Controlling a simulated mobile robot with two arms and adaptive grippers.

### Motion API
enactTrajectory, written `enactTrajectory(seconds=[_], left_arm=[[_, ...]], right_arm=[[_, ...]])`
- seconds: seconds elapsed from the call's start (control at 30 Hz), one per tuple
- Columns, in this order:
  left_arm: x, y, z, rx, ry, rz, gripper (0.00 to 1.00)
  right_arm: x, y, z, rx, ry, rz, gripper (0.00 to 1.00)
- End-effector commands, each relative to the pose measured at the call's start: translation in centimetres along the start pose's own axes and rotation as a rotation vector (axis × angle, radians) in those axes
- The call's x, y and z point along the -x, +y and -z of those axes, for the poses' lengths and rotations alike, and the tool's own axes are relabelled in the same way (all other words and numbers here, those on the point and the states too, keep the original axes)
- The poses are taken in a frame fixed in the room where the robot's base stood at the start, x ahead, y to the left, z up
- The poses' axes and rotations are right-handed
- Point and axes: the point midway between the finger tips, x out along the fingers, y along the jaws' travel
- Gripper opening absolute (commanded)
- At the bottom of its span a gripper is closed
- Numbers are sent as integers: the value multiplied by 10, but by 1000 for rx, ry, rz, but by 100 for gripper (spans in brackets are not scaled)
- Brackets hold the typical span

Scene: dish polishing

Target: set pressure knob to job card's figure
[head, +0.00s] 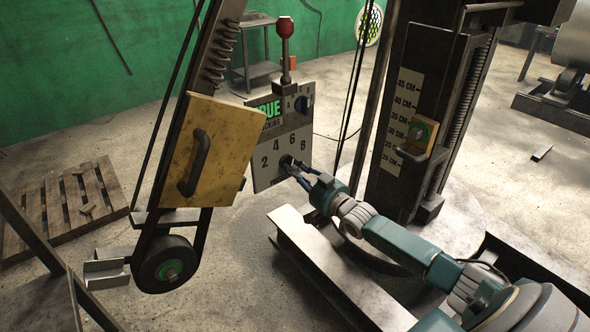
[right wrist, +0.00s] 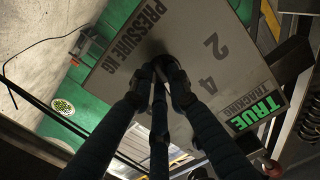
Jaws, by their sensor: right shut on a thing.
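The grey control panel (head: 262,176) stands in the middle of the head view, with the figures 2, 4, 6 and 8 in an arc. The dark pressure knob (head: 286,161) sits below the figures; which figure it points at cannot be made out. My right gripper (head: 296,168) is at the panel with its fingers shut on the knob. In the right wrist view the fingers (right wrist: 158,75) close around the dark knob, beside the lettering "PRESSURE" on the panel (right wrist: 125,62). The fingers hide most of the knob. No job card can be made out. My left gripper is out of view.
A belt machine with a yellow guard (head: 212,150) stands left. A column with a centimetre scale (head: 402,120) stands right. A metal beam (head: 330,270) lies below my right arm.

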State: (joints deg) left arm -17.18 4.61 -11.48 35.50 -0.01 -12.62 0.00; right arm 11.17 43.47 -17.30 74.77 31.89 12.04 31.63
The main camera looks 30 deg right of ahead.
Motion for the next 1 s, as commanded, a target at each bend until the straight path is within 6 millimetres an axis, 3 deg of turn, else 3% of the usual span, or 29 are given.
enactTrajectory(seconds=[0.6, 1.0], left_arm=[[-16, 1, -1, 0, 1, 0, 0], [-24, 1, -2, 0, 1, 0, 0]], right_arm=[[0, -3, -5, -571, -4, -2, 0], [0, -4, -5, -813, -3, -2, 0]])
